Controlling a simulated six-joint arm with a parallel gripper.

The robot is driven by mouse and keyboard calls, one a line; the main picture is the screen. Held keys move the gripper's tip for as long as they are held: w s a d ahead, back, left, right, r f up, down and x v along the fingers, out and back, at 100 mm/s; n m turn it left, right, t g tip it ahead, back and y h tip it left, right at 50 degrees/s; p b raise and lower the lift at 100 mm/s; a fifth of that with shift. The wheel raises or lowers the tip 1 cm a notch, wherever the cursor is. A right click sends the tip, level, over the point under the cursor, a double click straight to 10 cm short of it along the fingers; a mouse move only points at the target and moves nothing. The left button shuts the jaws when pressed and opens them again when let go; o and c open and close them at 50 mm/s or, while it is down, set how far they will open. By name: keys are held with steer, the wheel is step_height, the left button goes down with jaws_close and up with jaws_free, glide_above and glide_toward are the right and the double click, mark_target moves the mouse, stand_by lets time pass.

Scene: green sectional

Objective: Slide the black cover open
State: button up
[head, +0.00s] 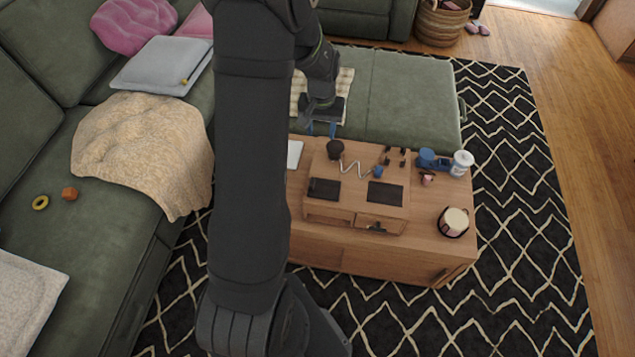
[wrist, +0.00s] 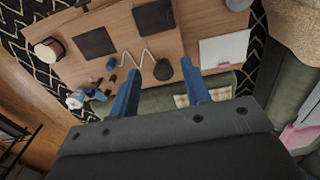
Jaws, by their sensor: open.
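A wooden activity box (head: 345,211) stands on the wooden table. Two flat black rectangular panels lie on its top: a left panel (head: 324,188) and a right panel (head: 384,193). In the wrist view they are swapped, with one panel (wrist: 95,43) at the left and the other panel (wrist: 154,16) at the top middle. I cannot tell which is the sliding cover. My gripper (head: 320,130) is open and empty, beyond the box's back edge and apart from both panels. In the wrist view its blue fingers (wrist: 160,68) point toward the box.
A dark round knob (head: 335,148) and a wavy metal wire (head: 356,168) stand at the box's back. A white item (wrist: 224,49) lies beside the box.

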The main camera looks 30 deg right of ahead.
mark_target(313, 182)
steer(key=f, duration=0.2)
steer(key=w+a+f, duration=0.1)
steer(key=f, duration=0.2)
steer(key=a+f, duration=0.1)
steer(key=f, duration=0.1)
steer(key=shift+w+a+f, duration=0.1)
steer(key=shift+w+f, duration=0.2)
steer(key=shift+c, duration=0.5)
step_height(313, 182, down, 17)
steer(key=shift+f, duration=0.1)
jaws_close()
